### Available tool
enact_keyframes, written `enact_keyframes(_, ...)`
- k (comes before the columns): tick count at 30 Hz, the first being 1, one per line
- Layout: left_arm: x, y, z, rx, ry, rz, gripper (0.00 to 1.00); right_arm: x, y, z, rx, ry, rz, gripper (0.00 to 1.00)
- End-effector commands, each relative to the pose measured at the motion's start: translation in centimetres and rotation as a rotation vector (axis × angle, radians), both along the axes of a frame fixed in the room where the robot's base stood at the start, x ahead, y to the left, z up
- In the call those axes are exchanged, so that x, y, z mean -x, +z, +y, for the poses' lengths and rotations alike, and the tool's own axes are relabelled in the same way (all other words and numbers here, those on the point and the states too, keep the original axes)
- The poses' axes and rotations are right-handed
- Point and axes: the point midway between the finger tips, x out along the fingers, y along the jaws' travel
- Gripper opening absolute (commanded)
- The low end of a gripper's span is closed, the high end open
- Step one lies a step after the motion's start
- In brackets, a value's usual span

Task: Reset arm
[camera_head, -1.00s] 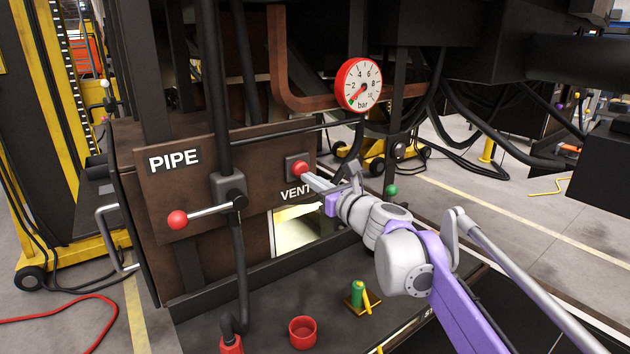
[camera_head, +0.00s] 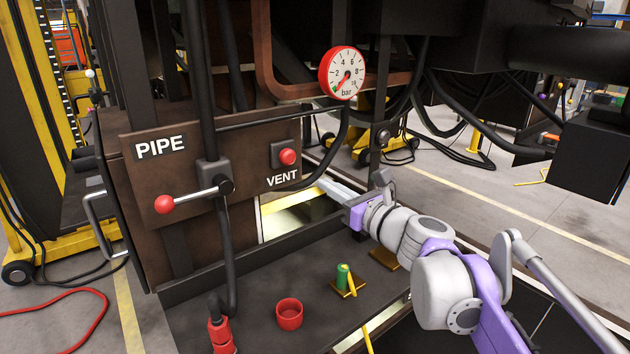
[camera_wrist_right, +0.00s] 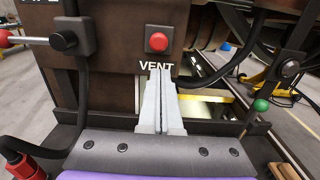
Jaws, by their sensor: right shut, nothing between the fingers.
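My right gripper (camera_head: 328,186) is shut and empty. It hangs below and to the right of the red VENT button (camera_head: 288,157), clear of it. In the right wrist view the shut fingers (camera_wrist_right: 160,75) point toward the VENT label, with the red button (camera_wrist_right: 157,41) just above their tips. The PIPE lever with a red knob (camera_head: 164,204) sits on the brown panel (camera_head: 150,180) to the left. The red-rimmed gauge (camera_head: 342,73) has its needle at the low end of the scale. My left gripper is not in view.
A red hose fitting (camera_head: 221,337) stands at the lower left. Black hoses hang at the right. Yellow lifting jacks stand behind.

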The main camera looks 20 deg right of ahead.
Motion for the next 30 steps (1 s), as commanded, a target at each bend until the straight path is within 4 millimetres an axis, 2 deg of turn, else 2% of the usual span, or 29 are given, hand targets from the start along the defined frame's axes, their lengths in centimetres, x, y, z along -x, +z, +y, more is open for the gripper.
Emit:
enact_keyframes(3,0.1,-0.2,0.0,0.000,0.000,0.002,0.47,1.2,0.0,-0.5,-0.001,-0.001,0.000,0.00)
enact_keyframes(6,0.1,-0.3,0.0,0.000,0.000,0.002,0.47,1.7,0.0,-0.7,-0.001,-0.002,0.000,0.00)
enact_keyframes(22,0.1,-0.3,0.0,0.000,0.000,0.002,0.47,1.9,-0.3,-0.4,0.022,0.007,-0.001,0.00)
enact_keyframes(26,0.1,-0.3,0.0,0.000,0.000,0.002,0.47,3.5,-3.1,1.9,0.227,0.072,0.000,0.00)
enact_keyframes(29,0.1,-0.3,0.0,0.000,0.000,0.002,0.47,6.3,-7.8,4.8,0.549,0.188,-0.014,0.00)
enact_keyframes(30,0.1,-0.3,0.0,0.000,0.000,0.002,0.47,7.7,-10.1,5.9,0.703,0.250,-0.026,0.00)
